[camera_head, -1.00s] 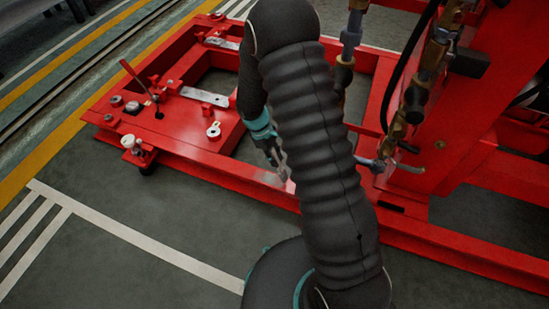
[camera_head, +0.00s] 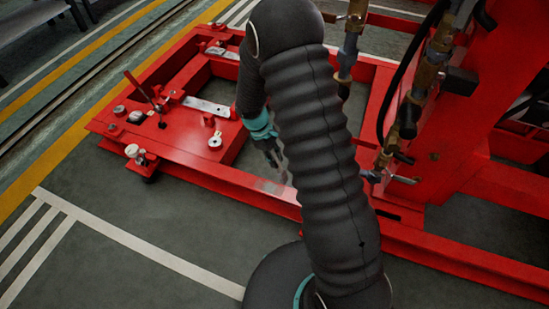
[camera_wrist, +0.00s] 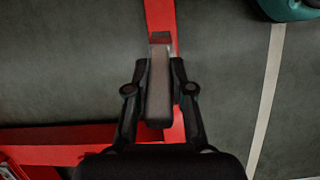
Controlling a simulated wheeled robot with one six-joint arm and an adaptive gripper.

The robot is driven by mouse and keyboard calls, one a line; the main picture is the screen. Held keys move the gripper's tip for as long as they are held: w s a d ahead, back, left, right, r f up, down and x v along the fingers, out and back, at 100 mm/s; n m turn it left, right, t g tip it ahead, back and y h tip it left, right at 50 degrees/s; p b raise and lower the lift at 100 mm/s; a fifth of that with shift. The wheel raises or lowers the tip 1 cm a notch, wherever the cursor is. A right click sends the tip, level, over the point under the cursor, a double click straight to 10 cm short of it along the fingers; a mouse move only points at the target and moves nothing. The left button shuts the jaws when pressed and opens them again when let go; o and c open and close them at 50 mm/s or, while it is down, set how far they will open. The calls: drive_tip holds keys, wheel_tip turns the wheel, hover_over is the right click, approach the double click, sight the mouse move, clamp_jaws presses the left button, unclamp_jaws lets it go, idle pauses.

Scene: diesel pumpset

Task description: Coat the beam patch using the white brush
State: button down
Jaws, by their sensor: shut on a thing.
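My gripper (camera_head: 270,155) hangs over the near red beam (camera_head: 225,177) of the pumpset frame, partly behind my arm in the head view. In the wrist view my gripper (camera_wrist: 159,70) is shut on the brush (camera_wrist: 158,95), whose pale grey handle lies between the two black fingers. The darker brush end points away along the red beam (camera_wrist: 160,15). A pale greyish patch (camera_head: 271,187) shows on the beam just below the gripper in the head view. I cannot tell whether the brush touches it; my arm hides the beam to the right.
The frame's left end carries a lever (camera_head: 140,86), a white knob (camera_head: 131,150) and a ringed lug (camera_head: 215,141). Brass valves and pipes (camera_head: 408,115) stand close right of my arm. Open floor (camera_head: 150,215) with white lines lies in front.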

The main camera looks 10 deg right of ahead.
drive_tip(key=w+a, duration=0.6)
drive_tip(key=a, duration=0.4)
drive_tip(key=shift+w, duration=0.3)
idle(0.4)
